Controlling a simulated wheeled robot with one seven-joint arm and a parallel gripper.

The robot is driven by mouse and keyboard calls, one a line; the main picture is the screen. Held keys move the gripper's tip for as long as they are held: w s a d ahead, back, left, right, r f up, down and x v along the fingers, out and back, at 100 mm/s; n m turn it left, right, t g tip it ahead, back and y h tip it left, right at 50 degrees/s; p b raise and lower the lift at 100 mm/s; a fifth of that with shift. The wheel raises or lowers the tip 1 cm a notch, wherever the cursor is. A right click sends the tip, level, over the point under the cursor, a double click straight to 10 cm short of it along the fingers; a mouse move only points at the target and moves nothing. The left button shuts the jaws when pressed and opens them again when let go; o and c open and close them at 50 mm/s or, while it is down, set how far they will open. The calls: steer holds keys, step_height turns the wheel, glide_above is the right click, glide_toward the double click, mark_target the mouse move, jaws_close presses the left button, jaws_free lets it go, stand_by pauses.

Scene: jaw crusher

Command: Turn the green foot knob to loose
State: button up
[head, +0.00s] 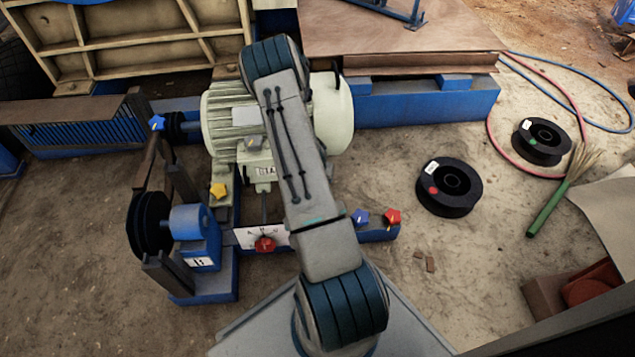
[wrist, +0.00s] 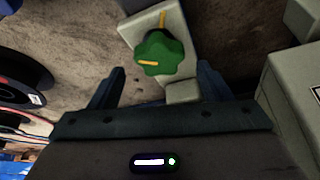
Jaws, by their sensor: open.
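The green foot knob (wrist: 160,50) is lobed and sits on a pale foot plate (wrist: 180,20) in the upper middle of the wrist view. An orange-yellow pointer line on the knob points left. A separate yellow mark shows on the plate just above the knob. My gripper (wrist: 160,72) is open and empty, with one finger to the lower left of the knob and one to its lower right. The knob appears between and beyond the fingertips; I cannot tell the exact gap. In the head view my arm hides the knob and my gripper.
The cream motor (head: 225,115) stands behind my arm. A black spool (head: 449,187) lies on the ground to the right. A pale block (wrist: 290,85) stands close at right in the wrist view.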

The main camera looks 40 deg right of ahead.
steer(key=shift+b+x, duration=0.4)
steer(key=shift+x, duration=1.05)
steer(key=c, duration=1)
steer(key=shift+d+r+n+t+y+p, duration=0.15)
steer(key=shift+n+t+y+p, duration=0.4)
steer(key=shift+n, duration=0.75)
steer(key=shift+n+p, duration=0.5)
steer(key=shift+n, duration=0.5)
steer(key=o, duration=1)
